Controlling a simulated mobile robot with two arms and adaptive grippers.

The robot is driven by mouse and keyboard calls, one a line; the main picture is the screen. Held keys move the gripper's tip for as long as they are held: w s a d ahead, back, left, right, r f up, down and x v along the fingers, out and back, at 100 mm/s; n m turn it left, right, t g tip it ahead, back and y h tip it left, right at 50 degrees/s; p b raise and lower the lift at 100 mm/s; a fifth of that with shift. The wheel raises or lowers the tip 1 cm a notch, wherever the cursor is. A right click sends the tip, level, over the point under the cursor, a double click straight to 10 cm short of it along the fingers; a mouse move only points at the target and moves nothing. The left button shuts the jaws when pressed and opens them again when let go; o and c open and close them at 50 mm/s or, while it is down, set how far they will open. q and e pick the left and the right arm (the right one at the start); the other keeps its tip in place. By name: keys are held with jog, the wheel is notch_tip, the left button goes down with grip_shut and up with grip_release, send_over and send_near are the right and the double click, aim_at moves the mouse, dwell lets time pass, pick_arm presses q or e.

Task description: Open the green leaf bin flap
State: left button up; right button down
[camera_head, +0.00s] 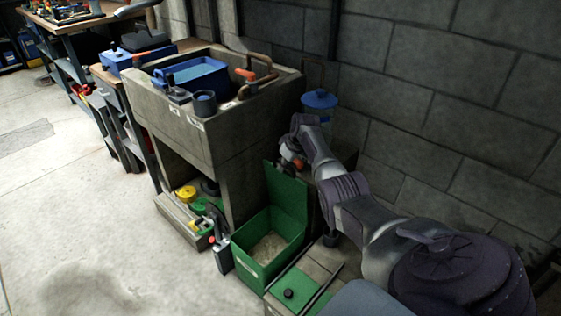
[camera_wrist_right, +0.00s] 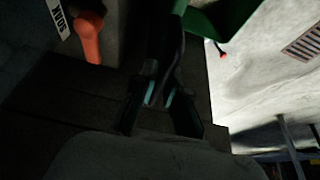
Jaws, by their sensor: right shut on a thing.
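The green leaf bin (camera_head: 243,262) stands on the floor in front of the stone sink, in the lower middle of the head view. Its green flap (camera_head: 288,198) is raised and stands about upright at the back, so the pale inside of the bin shows. My right gripper (camera_head: 291,166) is at the top edge of the flap and is shut on it. In the right wrist view the two fingers (camera_wrist_right: 160,97) with teal pads close on a dark edge, and some green shows above them (camera_wrist_right: 228,14). My left gripper is not in view.
The stone sink (camera_head: 170,125) holds a blue tub (camera_head: 205,78). A blue-lidded container (camera_head: 319,100) stands against the block wall behind my right arm. A second green lid (camera_head: 292,287) is beside the bin. Open floor (camera_head: 100,220) lies to the left.

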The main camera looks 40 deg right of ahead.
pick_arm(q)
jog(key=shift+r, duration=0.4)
pick_arm(e)
jog(key=shift+d, duration=0.3)
jog(key=c, duration=1.2)
grip_release()
jog(key=v, duration=1.2)
jog(key=shift+a, duration=0.1)
